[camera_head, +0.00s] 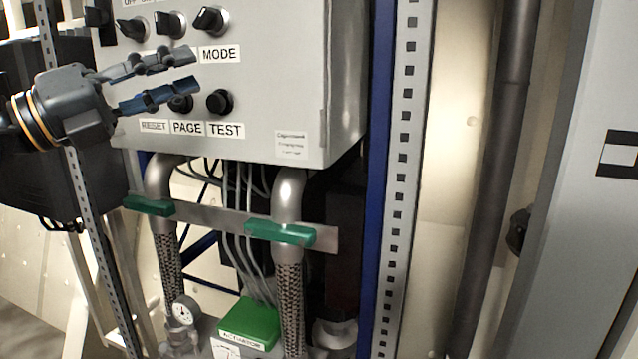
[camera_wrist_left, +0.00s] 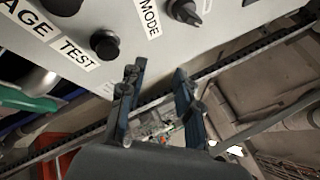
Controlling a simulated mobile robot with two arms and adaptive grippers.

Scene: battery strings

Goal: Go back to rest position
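My left gripper (camera_head: 196,72) comes in from the left in the head view, in front of the lower left part of a grey control box (camera_head: 275,85). Its two dark blue fingers are apart with nothing between them. It partly covers the buttons and labels there. In the left wrist view the fingers (camera_wrist_left: 160,100) are also spread and empty, close to the box's edge. The black TEST button (camera_head: 220,102) stands clear of the fingers; it also shows in the left wrist view (camera_wrist_left: 104,44). My right gripper is in neither view.
Rotary knobs (camera_head: 211,20) line the box's upper face. Below are pipes with green handles (camera_head: 280,234), a pressure gauge (camera_head: 184,311) and a green actuator (camera_head: 248,324). A perforated upright rail (camera_head: 402,180) stands right of the box. A dark vertical pipe (camera_head: 495,170) runs farther right.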

